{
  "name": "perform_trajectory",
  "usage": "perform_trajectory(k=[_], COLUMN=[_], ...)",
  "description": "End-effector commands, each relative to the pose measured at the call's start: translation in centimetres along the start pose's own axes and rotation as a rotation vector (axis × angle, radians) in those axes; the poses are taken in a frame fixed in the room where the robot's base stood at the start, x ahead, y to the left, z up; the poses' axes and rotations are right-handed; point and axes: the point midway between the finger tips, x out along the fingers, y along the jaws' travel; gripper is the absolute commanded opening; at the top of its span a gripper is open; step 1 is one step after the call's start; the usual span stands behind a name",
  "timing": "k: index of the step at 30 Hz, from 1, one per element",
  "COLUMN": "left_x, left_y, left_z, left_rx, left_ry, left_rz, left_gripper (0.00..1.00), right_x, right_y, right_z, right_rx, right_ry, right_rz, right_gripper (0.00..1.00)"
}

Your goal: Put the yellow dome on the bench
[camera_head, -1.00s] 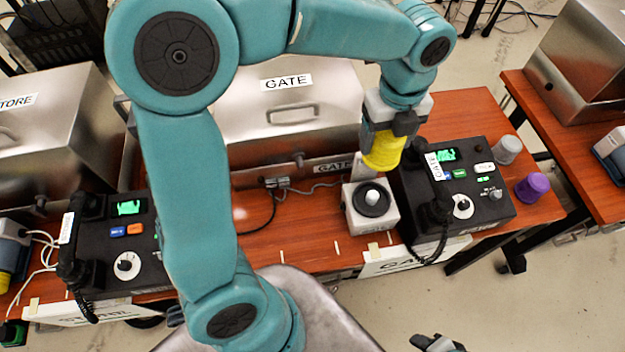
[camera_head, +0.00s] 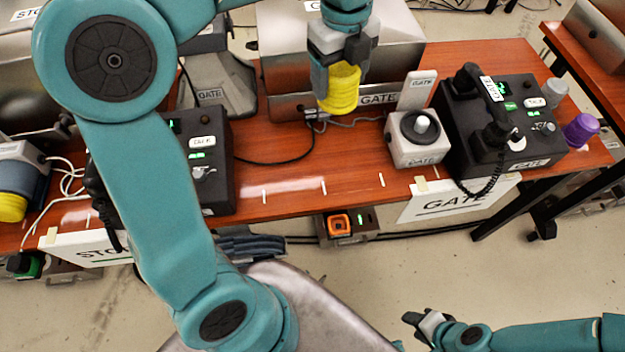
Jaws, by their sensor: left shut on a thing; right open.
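The yellow dome (camera_head: 340,92) is ribbed and hangs from my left gripper (camera_head: 334,68), which is shut on it. It is above the back part of the wooden bench (camera_head: 290,205), in front of the metal GATE box. I cannot tell how high above the bench it is. My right gripper (camera_head: 424,322) is open and empty, low at the bottom of the view, in front of the bench and apart from it.
A small grey GATE box with a round knob (camera_head: 418,138) and a black phone set (camera_head: 500,130) stand on the bench at right. Grey (camera_head: 555,91) and purple (camera_head: 580,130) domes stand beyond the phone. Another phone set (camera_head: 205,160) is left, partly behind my arm. The middle front is clear.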

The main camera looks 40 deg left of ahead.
Motion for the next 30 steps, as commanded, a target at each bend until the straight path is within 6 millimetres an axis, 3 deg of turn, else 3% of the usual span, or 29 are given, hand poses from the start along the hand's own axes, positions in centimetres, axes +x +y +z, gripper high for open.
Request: perform_trajectory(k=[1, 3, 11, 24, 30], left_x=[1.3, 2.0, 4.3, 16.4, 18.7], left_y=[-0.1, -0.3, -0.8, -0.5, -0.3], left_z=[0.2, 0.4, 0.8, 0.8, 0.7], left_rx=[-0.005, -0.01, -0.013, -0.016, -0.017], left_ry=[0.0, 0.0, 0.001, 0.001, 0.0], left_rz=[-0.001, 0.0, 0.002, 0.003, 0.001], left_gripper=[0.37, 0.37, 0.37, 0.37, 0.37], right_x=[1.4, 2.1, 3.6, 6.8, 7.3], right_y=[0.5, 0.8, 1.3, 2.5, 2.6], right_z=[0.0, -0.1, -0.1, -0.1, -0.2], right_rx=[0.001, 0.001, 0.0, 0.001, 0.001], right_ry=[0.0, 0.001, 0.001, 0.001, 0.0], right_rz=[0.0, 0.0, 0.0, 0.0, 0.0], right_gripper=[0.43, 0.43, 0.43, 0.43, 0.43])
